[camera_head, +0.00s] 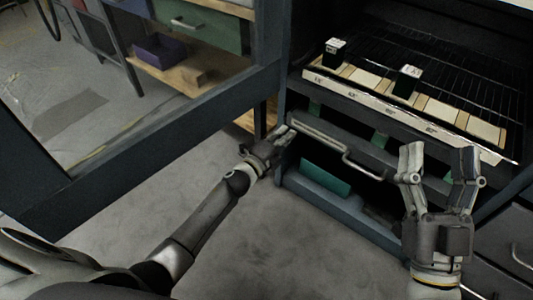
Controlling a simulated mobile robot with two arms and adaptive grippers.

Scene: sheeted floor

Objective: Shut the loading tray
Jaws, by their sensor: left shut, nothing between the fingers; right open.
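The loading tray appears to be the wire rack (450,78) with a pale labelled front strip (400,103), inside the open front of a dark cabinet (297,60). Two small dark blocks with white labelled tops, one at the left (334,52) and one nearer the middle (406,83), stand on it. A grey bar handle (335,145) runs below the strip. My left gripper (284,134) is shut and empty at the handle's left end; whether it touches is unclear. My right gripper (440,160) is open, fingers up, in front of the tray's right part and hiding some of it.
A large dark-framed glazed door (130,130) stands open at the left. Below the tray is an open dark bay with a teal panel (325,179). Drawers (510,240) stand at the lower right. The grey floor (290,240) in front is clear.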

